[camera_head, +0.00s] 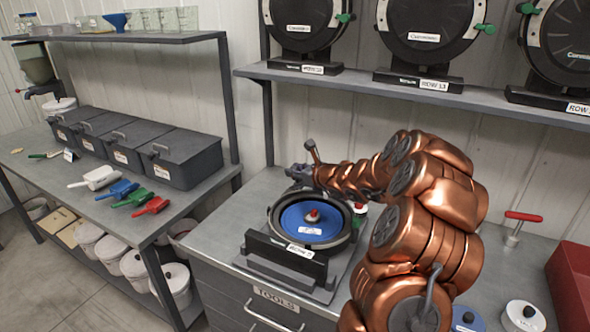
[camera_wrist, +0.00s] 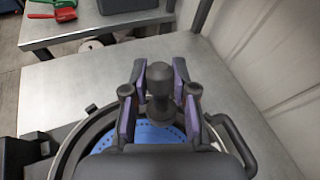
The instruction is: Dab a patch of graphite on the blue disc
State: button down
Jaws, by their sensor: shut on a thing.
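The blue disc (camera_head: 292,222) lies in the round dark housing of the seed meter on the right bench, with a red and white hub at its centre and a small pale label. Part of it shows in the wrist view (camera_wrist: 140,136) below my fingers. My gripper (camera_head: 300,172) is above the disc's far side. In the wrist view (camera_wrist: 160,95) its purple-padded fingers are shut on a dark grey knobbed tool (camera_wrist: 160,78). The tool's lower end is hidden, so I cannot tell whether it touches the disc. I cannot make out graphite on the disc.
Other seed meters (camera_head: 420,30) stand on the shelf above. A red-handled tool (camera_head: 522,216), a white lidded pot (camera_head: 525,318) and a red bin (camera_head: 572,290) are at the right. Scoops (camera_head: 122,190) and grey bins (camera_head: 185,155) occupy the left bench. Bare bench lies left of the meter.

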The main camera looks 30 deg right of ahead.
aim_at(301, 187)
jog(key=shift+f+b, duration=1.7)
jog(key=shift+f, duration=1.2)
jog(key=shift+f+b, duration=0.75)
jog(key=shift+b, duration=0.05)
jog(key=shift+d, duration=0.1)
jog(key=shift+s+d+r+p, duration=0.15)
jog(key=shift+s+d+p, duration=0.3)
jog(key=shift+s+d, duration=0.55)
jog(key=shift+s+d+p, duration=1.5)
jog(key=shift+s+d, duration=0.8)
jog(key=shift+d, duration=0.25)
